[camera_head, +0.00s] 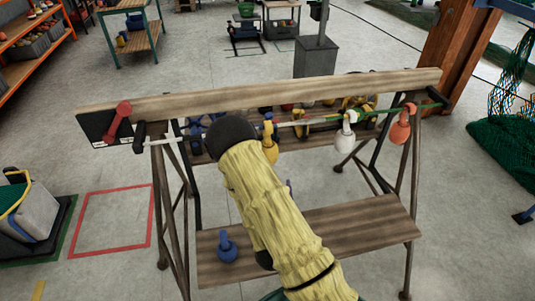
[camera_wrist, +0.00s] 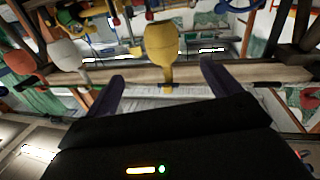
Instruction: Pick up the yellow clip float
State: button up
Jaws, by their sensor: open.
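The yellow clip float (camera_head: 270,151) hangs from the rope along the wooden beam, partly hidden behind my yellow-sleeved arm in the head view. In the wrist view the float (camera_wrist: 161,42) is near the top centre, its narrow stem lined up with the gap between my fingers. My gripper (camera_wrist: 162,76) is open and empty, one dark finger on each side of that line. I cannot tell how far the float is beyond the fingertips. My arm hides the fingers in the head view.
A white float (camera_head: 345,140) and an orange float (camera_head: 400,130) hang to the right on the same rope. A red clamp (camera_head: 118,120) sits at the beam's left end. A blue float (camera_head: 227,247) lies on the lower shelf (camera_head: 355,228). Green netting (camera_head: 500,150) is at far right.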

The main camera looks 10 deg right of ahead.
aim_at(268, 143)
jog(key=w+b, duration=0.1)
jog(key=b, duration=0.1)
jog(key=w+b, duration=0.2)
jog(key=shift+w+d+f, duration=0.2)
jog(key=shift+w+d, duration=0.1)
jog(key=shift+d, duration=0.1)
jog(key=w+b, duration=0.1)
jog(key=b, duration=0.2)
jog(key=shift+d+m+h+b, duration=0.25)
jog(key=shift+m+h+b, duration=0.05)
jog(key=shift+b, duration=0.05)
jog(key=shift+w+b, duration=0.2)
jog(key=shift+b, duration=1.05)
jog(key=b, duration=0.3)
jog(key=shift+w+a+r, duration=0.1)
jog(key=shift+w, duration=0.1)
jog(key=x, duration=0.2)
jog(key=p+x, duration=0.1)
jog(key=x, duration=0.2)
jog(key=shift+a+r, duration=0.15)
jog(key=shift+r, duration=0.1)
